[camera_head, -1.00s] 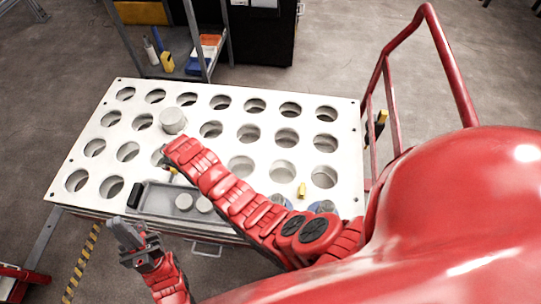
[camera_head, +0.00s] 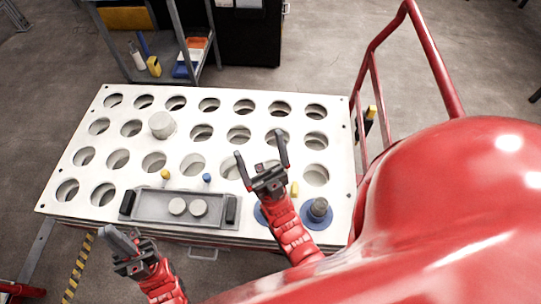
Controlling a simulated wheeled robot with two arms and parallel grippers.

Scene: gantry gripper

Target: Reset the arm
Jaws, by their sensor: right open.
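My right gripper (camera_head: 262,160) is open and empty above the right part of the white table with round holes (camera_head: 215,152). Its fingers point up and away in the head view. My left gripper (camera_head: 119,243) is at the lower left, in front of the table's near edge. Its fingers look close together, but I cannot tell whether they touch. A grey cylinder (camera_head: 162,125) stands at a hole in the second row from the back. A grey tray (camera_head: 160,214) near the front edge holds two round grey pieces (camera_head: 188,207).
A small yellow piece (camera_head: 165,174), a blue piece (camera_head: 207,178) and another yellow piece (camera_head: 295,188) are on the table. A blue disc with a grey peg (camera_head: 319,211) lies at the front right. A red rail (camera_head: 375,75) borders the right; a shelf (camera_head: 170,50) stands behind.

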